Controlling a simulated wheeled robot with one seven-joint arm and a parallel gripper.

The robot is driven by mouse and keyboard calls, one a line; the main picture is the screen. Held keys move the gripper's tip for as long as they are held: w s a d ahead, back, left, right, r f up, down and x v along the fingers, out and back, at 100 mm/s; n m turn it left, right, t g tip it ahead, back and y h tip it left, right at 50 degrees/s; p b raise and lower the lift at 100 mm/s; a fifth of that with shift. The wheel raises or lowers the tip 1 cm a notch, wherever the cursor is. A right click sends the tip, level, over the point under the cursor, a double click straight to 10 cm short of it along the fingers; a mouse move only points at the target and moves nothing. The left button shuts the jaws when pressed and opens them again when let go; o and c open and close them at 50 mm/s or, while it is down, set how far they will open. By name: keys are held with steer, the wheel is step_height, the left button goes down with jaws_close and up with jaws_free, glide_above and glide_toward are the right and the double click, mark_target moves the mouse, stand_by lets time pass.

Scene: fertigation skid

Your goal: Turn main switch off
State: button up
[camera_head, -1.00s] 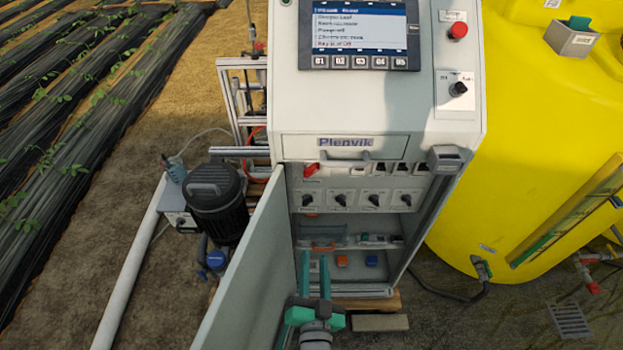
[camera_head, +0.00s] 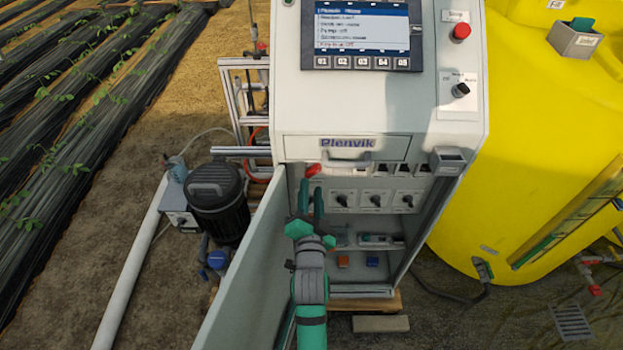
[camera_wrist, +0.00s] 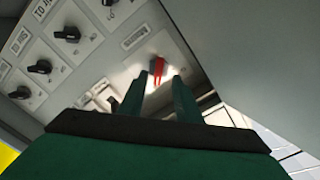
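The main switch is a red handle (camera_head: 312,170) at the upper left inside the open cabinet. In the wrist view the red handle (camera_wrist: 158,68) stands on a pale plate, just beyond my fingertips. My gripper (camera_head: 311,184) is in the cabinet opening, just below the red handle in the head view. Its two green fingers are apart, with a gap between them. In the wrist view my gripper (camera_wrist: 161,78) has its fingertips on either side of the lower part of the handle's outline. I cannot tell whether they touch it.
Several black rotary knobs (camera_head: 375,200) sit in a row to the right. The open cabinet door (camera_head: 245,275) stands close on the left of my arm. An orange block (camera_head: 343,261) and a blue block (camera_head: 372,262) lie lower inside. A yellow tank (camera_head: 530,130) stands right.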

mark_target(312, 174)
steer(key=w, duration=0.5)
steer(key=shift+d, duration=0.25)
steer(key=shift+a, duration=0.1)
steer(key=shift+c, duration=0.3)
jaws_close()
